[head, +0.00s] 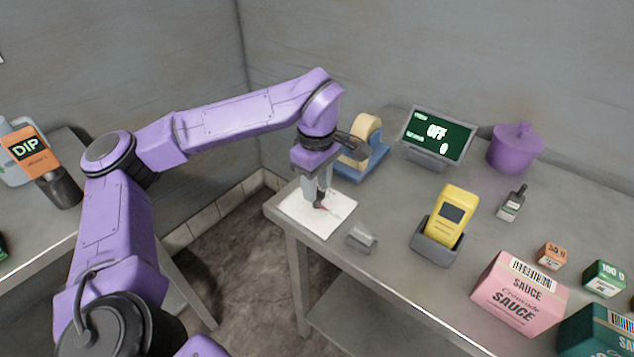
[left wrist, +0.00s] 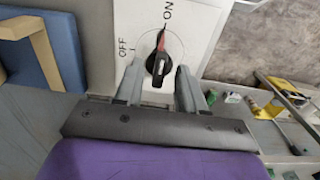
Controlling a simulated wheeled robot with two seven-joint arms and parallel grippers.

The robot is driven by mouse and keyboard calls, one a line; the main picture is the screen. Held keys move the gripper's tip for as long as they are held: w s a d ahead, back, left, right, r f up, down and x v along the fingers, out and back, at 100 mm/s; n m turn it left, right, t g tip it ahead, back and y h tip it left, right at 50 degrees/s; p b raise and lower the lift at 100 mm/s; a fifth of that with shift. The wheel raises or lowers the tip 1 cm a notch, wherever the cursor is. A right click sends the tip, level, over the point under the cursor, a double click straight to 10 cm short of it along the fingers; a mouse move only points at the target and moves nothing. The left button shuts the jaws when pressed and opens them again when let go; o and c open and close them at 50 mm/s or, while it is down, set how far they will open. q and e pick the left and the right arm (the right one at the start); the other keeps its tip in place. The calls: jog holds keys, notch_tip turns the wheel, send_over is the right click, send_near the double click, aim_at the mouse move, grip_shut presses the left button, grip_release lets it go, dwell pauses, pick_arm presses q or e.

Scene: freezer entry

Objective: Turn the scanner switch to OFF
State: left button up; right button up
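The switch is a black knob with a red pointer mark (left wrist: 158,58) on a white plate (left wrist: 198,22) printed ON and OFF. The red mark points toward ON. In the head view the white plate (head: 300,212) lies at the left end of the table, its knob mostly hidden by my gripper. My left gripper (head: 318,199) is pointed down over the plate. In the left wrist view its fingers (left wrist: 158,84) are apart, one on each side of the knob, with gaps showing. A yellow scanner (head: 455,213) stands in a grey cradle (head: 436,249). My right gripper is not in view.
A display (head: 437,135) reads OFF and 0. A blue tape dispenser (head: 374,164) stands close behind my left gripper. A small grey block (head: 361,239), a purple pot (head: 515,150), a small bottle (head: 511,205) and a pink sauce box (head: 519,293) are also on the table.

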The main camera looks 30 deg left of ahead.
pick_arm(q)
grip_shut()
jog(key=shift+w+r+n, duration=0.1)
jog(key=shift+n, duration=0.2)
jog(key=n, duration=0.2)
jog(key=shift+n+p, duration=0.4)
jog(key=n, duration=0.4)
jog(key=shift+p, duration=0.35)
jog(key=n, duration=1)
jog(key=shift+n+b, duration=0.3)
jog(key=shift+b, duration=0.1)
